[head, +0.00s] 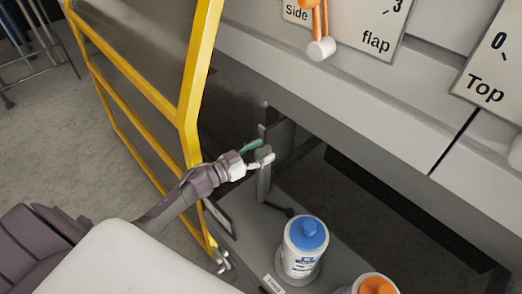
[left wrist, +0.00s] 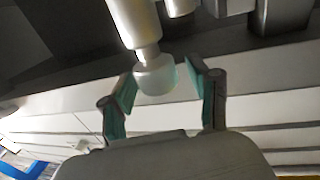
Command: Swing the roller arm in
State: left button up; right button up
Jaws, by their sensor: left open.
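My left gripper (head: 258,152) reaches in from the left past the yellow frame, at the machine's dark opening. In the left wrist view, its two teal-padded fingers (left wrist: 160,82) are open on either side of a pale, rounded cylindrical end (left wrist: 155,78). This end sits on a metal rod and looks like the roller arm's tip. In the head view, the pale tip (head: 264,157) shows at the fingers beside a grey upright post (head: 264,184). I cannot tell whether the fingers touch it. My right gripper is out of view.
A yellow guard frame (head: 188,95) stands close to my left arm. A blue-capped bottle (head: 302,248) and an orange-capped bottle (head: 376,286) stand in front of the opening. An orange lever (head: 322,18) hangs by the "Side flap" sign (head: 378,28).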

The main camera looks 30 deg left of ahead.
pick_arm(q)
grip_shut()
dwell(0.3)
